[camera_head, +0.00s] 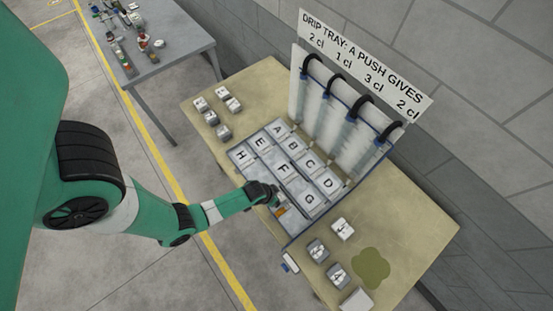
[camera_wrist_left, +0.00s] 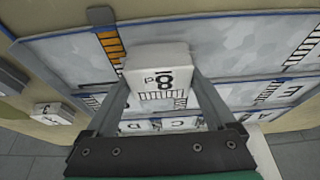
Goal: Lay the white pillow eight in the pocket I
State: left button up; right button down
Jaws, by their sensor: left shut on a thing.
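My left gripper (camera_head: 276,201) is over the front part of the grey lettered tray (camera_head: 238,165). In the left wrist view the gripper (camera_wrist_left: 160,85) is shut on the white pillow eight (camera_wrist_left: 158,58), a pale block with a black 8 and a striped bar on its face. The pillow is between the two fingers, with tray surface behind it; I cannot tell whether it touches the tray. In the head view the gripper mostly hides it. Pockets A to H show letters; I cannot read an I, and the gripper covers part of the front row.
Clear dispensers with black hoses (camera_head: 340,110) stand behind the tray under a sign (camera_head: 365,65). Several pale blocks lie at the table's left, and others (camera_head: 342,228) at its right near a green stain (camera_head: 371,267). A grey side table (camera_head: 165,62) holds small items.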

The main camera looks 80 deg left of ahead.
pick_arm(q)
jog(key=shift+f, duration=0.2)
jog(key=shift+f, duration=0.1)
jog(key=o, duration=1)
jog(key=shift+o, duration=0.2)
jog(key=shift+r, duration=0.25)
jog(key=p+v, duration=0.4)
jog(key=v, duration=0.3)
jog(key=shift+d+r, duration=0.1)
jog(key=shift+r, duration=0.05)
jog(key=shift+s, duration=0.1)
